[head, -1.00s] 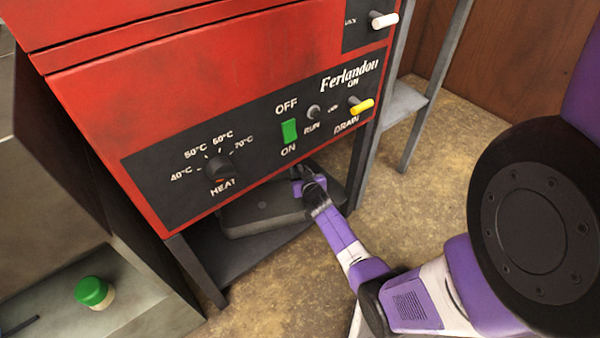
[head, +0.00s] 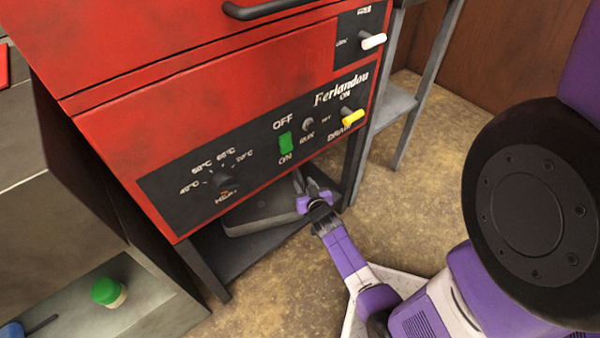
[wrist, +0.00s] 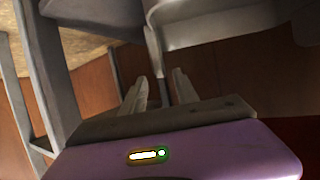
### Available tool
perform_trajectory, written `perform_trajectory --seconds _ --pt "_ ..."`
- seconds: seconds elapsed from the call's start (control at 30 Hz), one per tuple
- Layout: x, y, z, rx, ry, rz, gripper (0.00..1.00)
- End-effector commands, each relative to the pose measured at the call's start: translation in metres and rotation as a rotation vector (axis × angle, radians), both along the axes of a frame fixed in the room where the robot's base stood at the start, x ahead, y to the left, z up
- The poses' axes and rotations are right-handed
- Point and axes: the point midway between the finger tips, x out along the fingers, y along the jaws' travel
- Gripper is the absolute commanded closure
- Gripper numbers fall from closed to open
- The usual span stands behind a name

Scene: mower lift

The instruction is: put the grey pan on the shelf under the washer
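The grey pan (head: 262,214) lies on the dark low shelf (head: 232,258) under the red washer (head: 215,110). The washer's front hides its back part. My gripper (head: 299,183) is at the pan's right end, below the control panel. In the wrist view my gripper's two fingers (wrist: 158,92) stand apart, with the brown wall and a dark post showing between them.
The washer's panel has a green switch (head: 285,143) and a yellow-tipped lever (head: 353,117) above my arm. A grey metal frame (head: 395,105) stands to the right. A green-capped jar (head: 108,291) sits lower left. Bare floor (head: 430,170) is clear at right.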

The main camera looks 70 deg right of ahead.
Motion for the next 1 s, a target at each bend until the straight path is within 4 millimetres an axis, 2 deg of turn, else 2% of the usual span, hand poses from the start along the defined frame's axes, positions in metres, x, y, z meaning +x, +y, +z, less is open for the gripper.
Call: perform_trajectory --seconds 0.03,0.23,0.33,0.37,0.47,0.53,0.6,0.7,0.8,0.9,1.0 --pt "-0.004 0.007 0.005 0.002 0.001 0.001 0.64" --pt "-0.011 0.021 0.009 0.000 0.000 0.006 0.64" --pt "-0.007 0.048 0.010 0.002 -0.007 0.042 0.64" --pt "-0.005 0.061 0.012 0.003 -0.010 0.059 0.64" --pt "-0.001 0.120 0.021 0.005 -0.023 0.141 0.64" --pt "-0.004 0.167 0.033 0.004 -0.035 0.212 0.64" --pt "-0.011 0.210 0.049 0.002 -0.046 0.283 0.64" --pt "-0.030 0.264 0.076 -0.002 -0.058 0.382 0.64" --pt "-0.053 0.308 0.109 -0.008 -0.068 0.481 0.64" --pt "-0.079 0.343 0.147 -0.017 -0.076 0.583 0.64" --pt "-0.104 0.369 0.189 -0.027 -0.085 0.684 0.64"
